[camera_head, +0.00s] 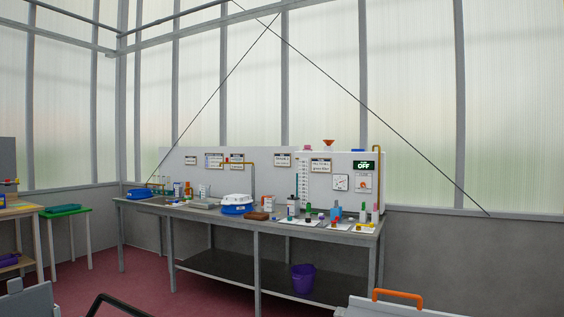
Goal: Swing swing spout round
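A brass-coloured spout (238,163) with a level arm stands over the long grey bench (190,212) against the far wall. Its arm reaches left from an upright pipe. A second brass-coloured pipe (378,150) bends over at the right end of the white panel. I cannot tell at this distance which of them is the swing spout. Neither of my grippers can be made out in view.
Bottles, a white-and-blue basin (237,204) and a brown block (257,216) crowd the bench. A purple bucket (303,280) is underneath. A green tray (63,210) lies on a side table at left. Reddish floor (140,285) is open before the bench. An orange handle (398,294) shows at bottom right.

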